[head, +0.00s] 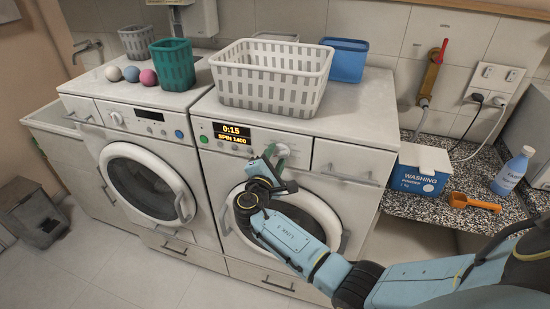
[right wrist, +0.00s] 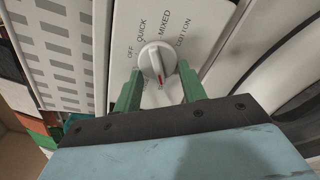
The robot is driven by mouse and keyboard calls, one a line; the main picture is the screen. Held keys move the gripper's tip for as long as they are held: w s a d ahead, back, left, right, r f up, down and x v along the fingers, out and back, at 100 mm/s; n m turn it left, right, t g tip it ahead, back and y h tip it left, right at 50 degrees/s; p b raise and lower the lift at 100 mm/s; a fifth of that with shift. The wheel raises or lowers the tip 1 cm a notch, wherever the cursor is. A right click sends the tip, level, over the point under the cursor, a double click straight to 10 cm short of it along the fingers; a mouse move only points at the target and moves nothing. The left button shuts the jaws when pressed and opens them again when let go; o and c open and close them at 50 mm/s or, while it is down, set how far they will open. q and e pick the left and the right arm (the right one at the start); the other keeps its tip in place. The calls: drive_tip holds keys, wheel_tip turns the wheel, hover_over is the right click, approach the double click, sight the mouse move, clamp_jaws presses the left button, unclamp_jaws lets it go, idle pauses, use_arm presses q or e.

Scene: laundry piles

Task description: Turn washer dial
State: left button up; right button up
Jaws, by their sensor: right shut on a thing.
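The washer dial (head: 284,149) is a white round knob on the front panel of the right-hand washer (head: 345,128). In the right wrist view the dial (right wrist: 156,60) has a red pointer mark toward the bottom of the picture. Printed words OFF, QUICK, MIXED and COTTON stand around its upper side. My right gripper (head: 275,158) is at the panel, its green fingers shut on the dial from both sides; the fingers also show in the right wrist view (right wrist: 160,88). The washer display (head: 233,135) reads 0:15 and SPIN 1400. My left gripper is not in view.
A white basket (head: 270,95), a blue bin (head: 346,62) and a green basket (head: 174,66) stand on the washers. A second washer (head: 150,165) is at left. A washing powder box (head: 422,180), orange scoop (head: 474,202) and bottle (head: 512,172) are on the right counter.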

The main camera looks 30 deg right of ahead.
drive_tip(key=o, duration=1)
drive_tip(key=shift+c, duration=0.2)
drive_tip(key=b+v, duration=0.1)
drive_tip(key=v, duration=1.2)
drive_tip(key=shift+a, duration=0.25)
drive_tip(key=shift+s, duration=0.1)
